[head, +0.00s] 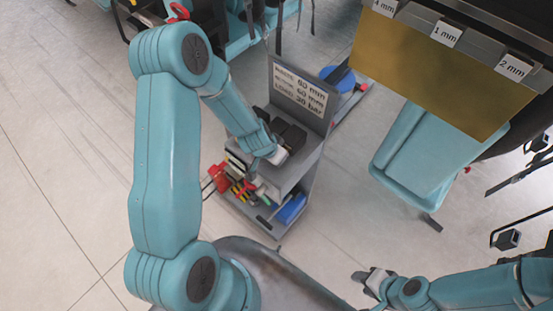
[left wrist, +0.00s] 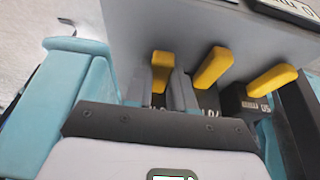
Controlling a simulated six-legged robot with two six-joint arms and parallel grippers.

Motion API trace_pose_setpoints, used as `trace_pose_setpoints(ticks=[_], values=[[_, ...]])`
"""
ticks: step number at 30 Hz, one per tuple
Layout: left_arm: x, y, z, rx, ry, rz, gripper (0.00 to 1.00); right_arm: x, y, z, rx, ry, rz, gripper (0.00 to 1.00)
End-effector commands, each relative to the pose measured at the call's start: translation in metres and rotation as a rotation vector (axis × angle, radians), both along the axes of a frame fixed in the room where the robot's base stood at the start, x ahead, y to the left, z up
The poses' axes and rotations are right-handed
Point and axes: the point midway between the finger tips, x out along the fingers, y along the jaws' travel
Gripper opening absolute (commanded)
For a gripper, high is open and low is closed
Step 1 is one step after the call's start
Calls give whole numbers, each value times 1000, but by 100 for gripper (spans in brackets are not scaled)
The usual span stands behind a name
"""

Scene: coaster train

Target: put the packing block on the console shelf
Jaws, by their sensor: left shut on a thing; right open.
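My left gripper (head: 276,155) reaches down to the grey stand with a sign. In the left wrist view its two grey fingers (left wrist: 167,92) are shut on a yellow-handled piece (left wrist: 161,66), whose lower part is mostly hidden. More yellow-handled black pieces (left wrist: 272,79) stand in a row to its right, with white digits on the black. In the head view the row shows as dark blocks (head: 291,135) on the stand's top. I cannot tell which piece is the packing block, nor pick out the console shelf. My right gripper (head: 366,279) is open and empty near the bottom.
The stand's upright sign (head: 301,91) rises behind the dark blocks. Its lower shelf (head: 255,213) holds red, yellow and blue items. A brass-coloured panel (head: 435,72) with mm labels hangs at upper right, above a teal seat-like shell (head: 425,165). Pale floor lies between.

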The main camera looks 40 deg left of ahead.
Motion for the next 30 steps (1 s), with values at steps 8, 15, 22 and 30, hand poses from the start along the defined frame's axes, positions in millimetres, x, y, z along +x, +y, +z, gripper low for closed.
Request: trace_pose_setpoints(ticks=[8, 15, 22, 30], values=[[1, 0, -8, 2, -5, 0, 0, 0, 0, -3, 0, 0, 0, 43], [0, 0, -11, 0, -2, 0, 39, 0, 0, -5, 0, 0, 0, 43], [0, 0, -11, 0, -2, 0, 48, 0, 0, -5, 0, 0, 0, 43], [-6, 1, 11, 0, -4, 1, 48, 0, 0, 2, 0, 0, 0, 43]])
